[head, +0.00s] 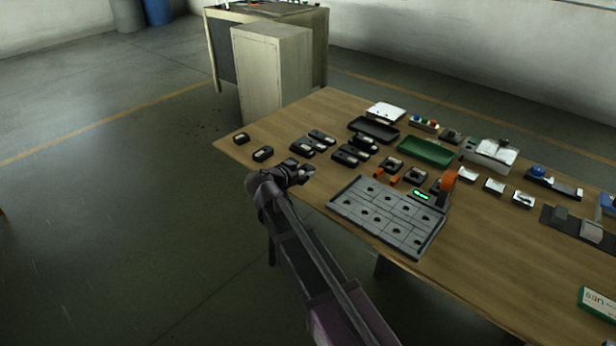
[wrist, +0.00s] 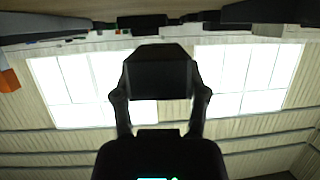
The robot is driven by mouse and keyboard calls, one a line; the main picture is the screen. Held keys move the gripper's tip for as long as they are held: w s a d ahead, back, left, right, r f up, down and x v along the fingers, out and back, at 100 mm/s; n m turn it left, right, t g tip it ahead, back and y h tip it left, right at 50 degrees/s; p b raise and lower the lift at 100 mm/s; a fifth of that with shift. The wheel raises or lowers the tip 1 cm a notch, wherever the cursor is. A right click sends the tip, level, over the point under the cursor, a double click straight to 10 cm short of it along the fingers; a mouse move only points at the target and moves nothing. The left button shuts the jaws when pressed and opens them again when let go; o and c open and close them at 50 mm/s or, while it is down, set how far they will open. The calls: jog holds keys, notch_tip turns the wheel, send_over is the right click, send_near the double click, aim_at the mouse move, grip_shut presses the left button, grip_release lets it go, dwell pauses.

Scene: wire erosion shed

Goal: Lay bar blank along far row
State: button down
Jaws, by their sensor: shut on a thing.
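My gripper (head: 300,175) is at the near left edge of the wooden table, left of the grey plate, in the head view. In the wrist view its two fingers (wrist: 160,95) close on a dark block (wrist: 160,72), which I take to be the bar blank. In the head view the held piece is small and hard to make out against the gripper. The grey plate (head: 366,205) is divided into rows of tiles with dark round marks, and no bar is seen lying on it. Its far row is the edge toward the orange parts.
Several black blocks with pale labels (head: 352,154) stand in groups beyond my gripper. A green tray (head: 426,150) and a dark tray (head: 374,129) lie farther back. An orange upright part (head: 448,181) and a green-lit display (head: 421,195) stand by the plate's far right.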

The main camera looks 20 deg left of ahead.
aim_at(307, 183)
jog(key=shift+w+d, duration=0.1)
jog(key=shift+w, duration=0.5)
jog(key=shift+b+x, duration=0.5)
jog(key=shift+x, duration=0.35)
jog(key=shift+s+f+b, duration=0.1)
jog(key=shift+f+b, duration=1.1)
jog(key=shift+f, duration=0.1)
jog(key=shift+f, duration=0.2)
jog(key=shift+c, duration=0.6)
grip_release()
jog(key=p+v, duration=0.5)
jog(key=v, duration=0.9)
